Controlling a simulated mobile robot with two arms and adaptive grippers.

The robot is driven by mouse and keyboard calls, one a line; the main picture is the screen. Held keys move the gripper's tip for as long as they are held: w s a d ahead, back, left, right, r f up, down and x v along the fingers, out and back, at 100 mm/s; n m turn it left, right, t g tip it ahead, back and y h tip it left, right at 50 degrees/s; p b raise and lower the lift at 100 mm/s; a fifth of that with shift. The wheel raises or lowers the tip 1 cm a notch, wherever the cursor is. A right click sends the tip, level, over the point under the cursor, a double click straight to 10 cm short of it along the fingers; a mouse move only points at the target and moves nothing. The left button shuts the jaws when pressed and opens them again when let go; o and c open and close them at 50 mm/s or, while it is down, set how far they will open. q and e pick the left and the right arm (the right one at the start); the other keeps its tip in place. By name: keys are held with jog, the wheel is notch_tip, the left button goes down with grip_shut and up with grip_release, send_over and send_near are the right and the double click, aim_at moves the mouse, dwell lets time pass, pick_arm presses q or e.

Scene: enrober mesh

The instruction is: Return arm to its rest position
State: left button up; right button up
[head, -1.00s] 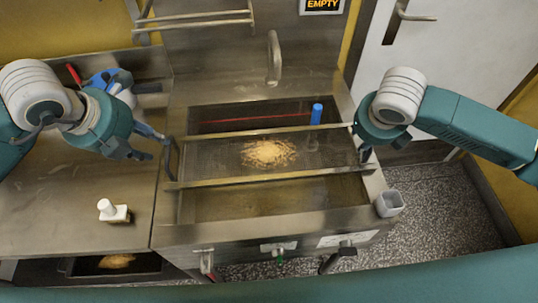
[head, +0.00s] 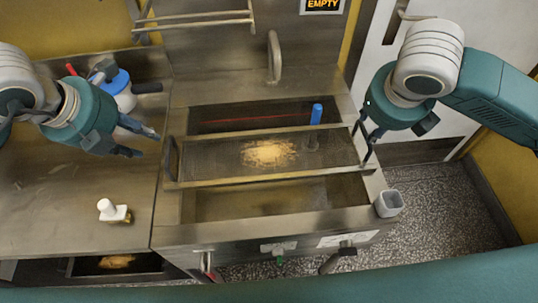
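My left gripper (head: 145,143) is at the left, above the steel counter and left of the mesh frame. Its two fingers are spread and nothing shows between them. My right gripper (head: 366,146) hangs at the right end of the mesh frame, with its fingers apart and pointing down. I cannot tell whether its fingertips touch the frame's end. The mesh frame (head: 215,158) lies across the basin with a pile of tan crumbs (head: 268,153) on it.
The steel basin (head: 240,203) has a blue-handled tool (head: 316,114) standing in it. A blue and white container (head: 119,92) stands behind my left gripper. A white-handled tool (head: 112,210) lies on the left counter (head: 55,215). A grey cup (head: 389,203) is at the basin's right corner.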

jog(key=shift+s+r, duration=0.2)
jog(key=shift+r, duration=0.2)
